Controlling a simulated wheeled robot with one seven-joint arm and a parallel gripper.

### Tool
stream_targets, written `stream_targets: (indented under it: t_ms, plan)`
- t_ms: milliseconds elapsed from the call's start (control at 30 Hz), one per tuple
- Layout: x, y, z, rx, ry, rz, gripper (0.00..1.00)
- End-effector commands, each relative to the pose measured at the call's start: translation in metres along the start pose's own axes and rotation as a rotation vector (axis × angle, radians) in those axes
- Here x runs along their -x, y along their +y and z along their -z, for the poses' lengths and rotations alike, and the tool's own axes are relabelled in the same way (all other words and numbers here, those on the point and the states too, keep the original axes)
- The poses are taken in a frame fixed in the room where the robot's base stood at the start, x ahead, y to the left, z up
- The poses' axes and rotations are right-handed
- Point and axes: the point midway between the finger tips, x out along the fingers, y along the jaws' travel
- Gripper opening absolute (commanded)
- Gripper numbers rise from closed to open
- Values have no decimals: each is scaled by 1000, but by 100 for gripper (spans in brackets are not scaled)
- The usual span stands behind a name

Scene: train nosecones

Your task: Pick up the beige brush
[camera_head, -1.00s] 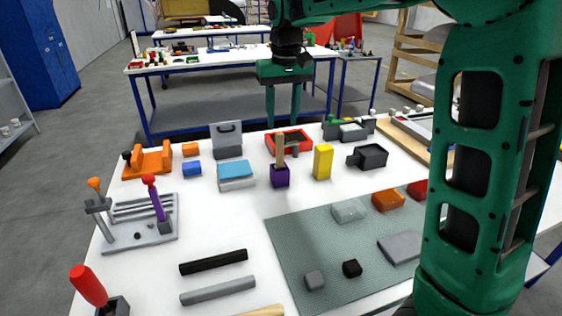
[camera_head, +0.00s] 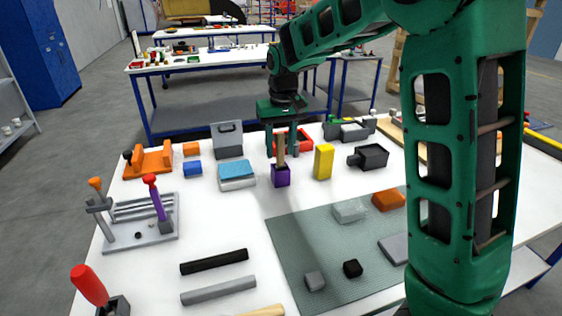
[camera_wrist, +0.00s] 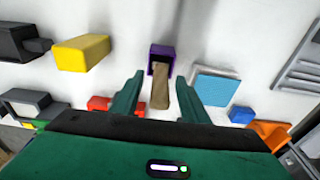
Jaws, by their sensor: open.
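In the wrist view the fingers (camera_wrist: 161,82) lie to the left and right of the handle, with gaps on both sides. I cannot tell how far the fingertips are from the handle in depth.
A yellow block (camera_head: 323,161) stands to the right of the brush, and a blue-topped box (camera_head: 237,173) to the left. A red tray (camera_head: 305,142) lies behind. A grey-green mat (camera_head: 290,240) with several blocks lies in front.

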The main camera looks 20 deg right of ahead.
Motion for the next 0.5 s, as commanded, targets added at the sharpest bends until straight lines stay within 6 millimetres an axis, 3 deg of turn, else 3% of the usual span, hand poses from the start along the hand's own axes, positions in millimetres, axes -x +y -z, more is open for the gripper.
stream_targets:
  t_ms: [200,400,500]
  plan:
    - [-1,0,0,0,1,0,41]
    - [0,0,0,0,1,0,0]
    - [0,0,0,0,1,0,0]
